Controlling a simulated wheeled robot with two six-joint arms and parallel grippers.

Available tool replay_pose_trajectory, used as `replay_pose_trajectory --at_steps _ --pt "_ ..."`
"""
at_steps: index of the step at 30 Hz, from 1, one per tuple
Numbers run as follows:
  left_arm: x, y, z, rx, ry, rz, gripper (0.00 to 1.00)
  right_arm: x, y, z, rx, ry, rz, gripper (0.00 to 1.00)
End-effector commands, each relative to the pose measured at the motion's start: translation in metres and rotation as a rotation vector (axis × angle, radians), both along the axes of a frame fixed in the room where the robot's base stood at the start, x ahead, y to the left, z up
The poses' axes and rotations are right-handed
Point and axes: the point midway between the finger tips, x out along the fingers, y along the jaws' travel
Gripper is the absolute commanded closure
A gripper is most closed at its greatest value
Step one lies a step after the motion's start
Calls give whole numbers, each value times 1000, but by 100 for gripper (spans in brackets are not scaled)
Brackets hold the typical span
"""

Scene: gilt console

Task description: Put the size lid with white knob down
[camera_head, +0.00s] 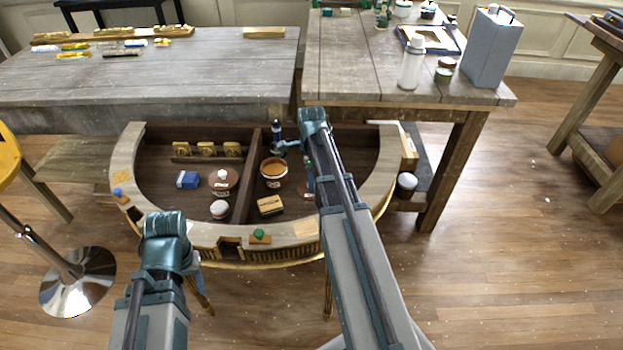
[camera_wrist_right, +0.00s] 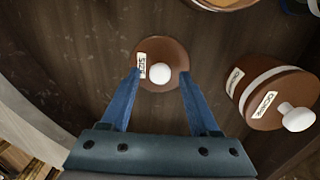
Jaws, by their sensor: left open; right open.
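The size lid (camera_wrist_right: 152,52) is a round brown disc with a white knob and a label in the right wrist view. It appears to lie on the dark console floor. In the head view a brown piece, probably this lid (camera_head: 304,189), shows beside my right arm, which hides the rest. My right gripper (camera_wrist_right: 160,75) is open, its two blue fingers reaching to either side of the lid's near edge, with the knob between them. Whether they touch it I cannot tell. My left gripper (camera_head: 170,235) is open at the console's front left rim, its fingertips mostly hidden.
A lidded brown pot (camera_wrist_right: 270,90) with a white knob stands to the right in the right wrist view.

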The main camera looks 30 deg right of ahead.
Motion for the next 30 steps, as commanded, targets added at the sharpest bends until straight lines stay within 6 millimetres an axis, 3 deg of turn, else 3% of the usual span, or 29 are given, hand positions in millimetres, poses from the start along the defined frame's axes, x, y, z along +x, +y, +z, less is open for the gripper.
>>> replay_pose_trajectory --at_steps 21,30 --pt "0 0 103 0 0 1 50 0 0 103 0 0 0 38" --pt "0 0 115 0 0 1 50 0 0 115 0 0 0 38"
